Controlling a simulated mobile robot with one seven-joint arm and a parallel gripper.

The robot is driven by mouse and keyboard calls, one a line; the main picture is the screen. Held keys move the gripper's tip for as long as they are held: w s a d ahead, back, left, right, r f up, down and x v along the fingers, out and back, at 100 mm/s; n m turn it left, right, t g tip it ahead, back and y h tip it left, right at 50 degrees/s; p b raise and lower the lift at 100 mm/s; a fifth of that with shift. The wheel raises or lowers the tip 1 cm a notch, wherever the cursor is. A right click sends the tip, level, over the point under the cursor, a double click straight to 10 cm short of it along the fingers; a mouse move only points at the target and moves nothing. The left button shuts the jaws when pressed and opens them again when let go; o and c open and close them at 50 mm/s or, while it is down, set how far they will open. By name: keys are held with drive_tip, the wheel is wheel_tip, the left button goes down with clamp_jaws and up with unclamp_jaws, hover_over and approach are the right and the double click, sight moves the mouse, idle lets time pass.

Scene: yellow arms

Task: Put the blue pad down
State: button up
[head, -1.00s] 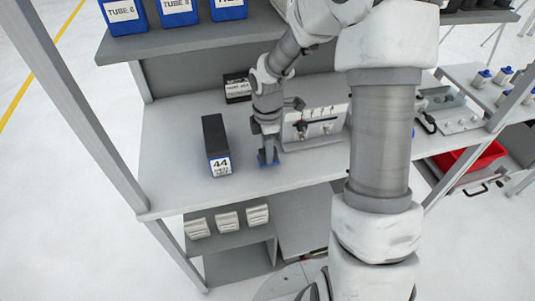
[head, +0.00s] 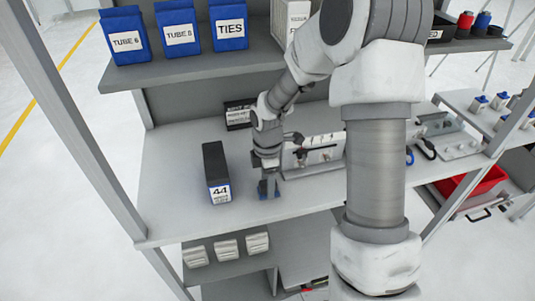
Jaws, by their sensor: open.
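The blue pad (head: 264,194) shows as a small blue patch at the tip of my gripper (head: 267,188), low over or on the grey workbench (head: 180,220). My gripper points down and is open, with the pad at its fingertips. I cannot tell whether the fingers still touch the pad. Part of the pad is hidden behind the fingers.
A dark box labelled 44 (head: 215,172) stands close to the left of my gripper. A panel with black clamps (head: 315,152) is to the right. A dark labelled box (head: 238,114) stands behind. The bench front left is clear.

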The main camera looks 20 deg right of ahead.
wheel_tip(320, 180, up, 17)
drive_tip(key=p, duration=0.1)
drive_tip(key=shift+w, duration=0.15)
idle(0.4)
drive_tip(key=s+r+m+t, duration=0.2)
drive_tip(key=s+r+m, duration=0.3)
drive_tip(key=s+m, duration=0.4)
drive_tip(key=s+r+m+t, duration=0.3)
drive_tip(key=s+r+m, duration=0.1)
drive_tip(key=s+m, duration=0.5)
drive_tip(key=s, duration=0.2)
drive_tip(key=shift+s+r+t, duration=0.3)
drive_tip(key=shift+s+r, duration=0.05)
